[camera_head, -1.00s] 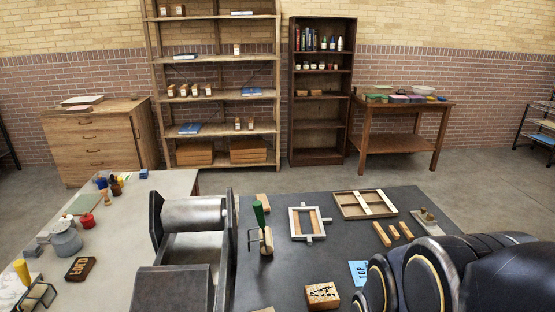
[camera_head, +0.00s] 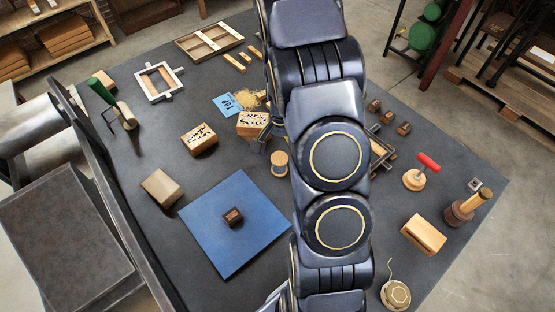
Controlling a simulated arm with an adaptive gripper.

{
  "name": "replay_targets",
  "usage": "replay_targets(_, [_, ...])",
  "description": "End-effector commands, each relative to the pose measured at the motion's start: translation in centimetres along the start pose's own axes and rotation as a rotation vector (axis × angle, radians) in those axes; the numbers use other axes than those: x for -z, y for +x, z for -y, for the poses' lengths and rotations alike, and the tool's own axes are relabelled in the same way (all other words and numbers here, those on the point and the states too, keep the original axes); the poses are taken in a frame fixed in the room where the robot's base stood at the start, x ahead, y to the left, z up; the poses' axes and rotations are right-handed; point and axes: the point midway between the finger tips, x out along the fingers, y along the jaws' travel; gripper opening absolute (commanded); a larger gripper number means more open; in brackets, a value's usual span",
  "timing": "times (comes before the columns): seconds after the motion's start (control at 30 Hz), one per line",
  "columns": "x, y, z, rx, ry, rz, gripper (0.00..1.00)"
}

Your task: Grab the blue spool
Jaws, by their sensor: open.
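A small spool (camera_head: 280,163) with a pale wooden top stands on the dark table, just left of my arm; its thread colour is too small to tell. I see no clearly blue spool. My dark arm (camera_head: 325,110) runs up the middle of the view and hides part of the table.
Another carved block (camera_head: 199,139) and a plain wooden block (camera_head: 161,188) lie left. Right of my arm are a red-handled tool (camera_head: 420,172), a wooden block (camera_head: 424,235) and a twine roll (camera_head: 396,295).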

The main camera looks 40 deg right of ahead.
Motion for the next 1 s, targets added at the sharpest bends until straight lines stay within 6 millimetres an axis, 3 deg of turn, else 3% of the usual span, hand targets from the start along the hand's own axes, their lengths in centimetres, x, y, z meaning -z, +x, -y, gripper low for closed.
replay_targets(0.6, [-0.6,7.0,-0.1,-0.001,-0.003,0.001,0.75])
replay_targets(0.83, [-0.6,7.3,-0.1,0.001,-0.004,-0.001,0.75])
replay_targets(0.87, [-0.6,7.3,-0.1,0.001,-0.004,-0.001,0.70])
replay_targets(1.0, [-0.6,7.3,-0.1,0.000,-0.004,-0.001,0.13])
